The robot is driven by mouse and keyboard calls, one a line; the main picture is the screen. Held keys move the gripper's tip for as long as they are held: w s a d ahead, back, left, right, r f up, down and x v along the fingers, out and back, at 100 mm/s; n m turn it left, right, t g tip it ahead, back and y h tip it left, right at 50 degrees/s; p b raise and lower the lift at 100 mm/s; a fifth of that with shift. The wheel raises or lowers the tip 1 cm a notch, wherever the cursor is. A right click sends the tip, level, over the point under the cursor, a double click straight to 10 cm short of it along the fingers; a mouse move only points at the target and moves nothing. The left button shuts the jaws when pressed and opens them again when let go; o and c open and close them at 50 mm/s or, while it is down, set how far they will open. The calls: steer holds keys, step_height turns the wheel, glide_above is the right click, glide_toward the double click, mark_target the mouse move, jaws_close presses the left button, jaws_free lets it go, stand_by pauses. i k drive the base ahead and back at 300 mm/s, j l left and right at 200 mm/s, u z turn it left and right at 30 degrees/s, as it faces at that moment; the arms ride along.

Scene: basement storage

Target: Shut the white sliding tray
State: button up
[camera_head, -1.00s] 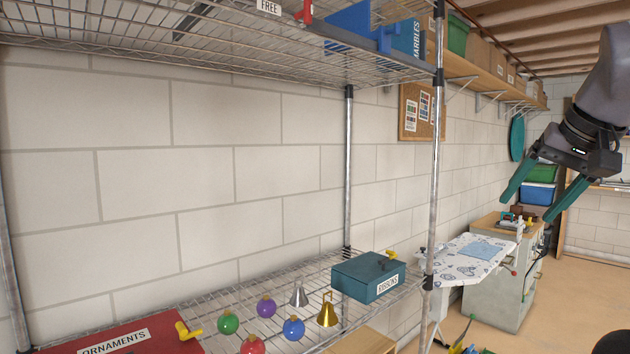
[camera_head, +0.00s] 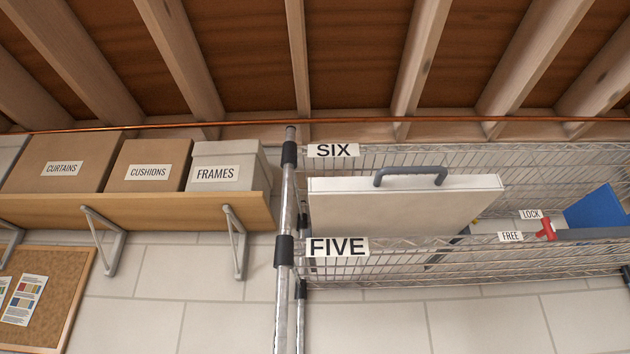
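A white, box-like piece with a dark grey handle (camera_head: 405,215) stands on the wire shelf, between the signs SIX and FIVE; it looks like the white tray. I cannot tell how far it is slid out. To its right, a red lever (camera_head: 546,231) sits beside the labels LOCK (camera_head: 530,214) and FREE (camera_head: 511,236); its exact setting is unclear. A pale flat surface (camera_head: 490,227) shows behind the labels, partly hidden by the shelf's wire edge. My gripper is not in view now.
A metal post (camera_head: 284,255) stands left of the white piece. A wooden shelf (camera_head: 130,211) with boxes marked CURTAINS, CUSHIONS and FRAMES is at left. A blue object (camera_head: 597,208) is at far right. Ceiling beams run close above.

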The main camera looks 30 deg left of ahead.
mark_target(379, 206)
steer(key=u, duration=1.4)
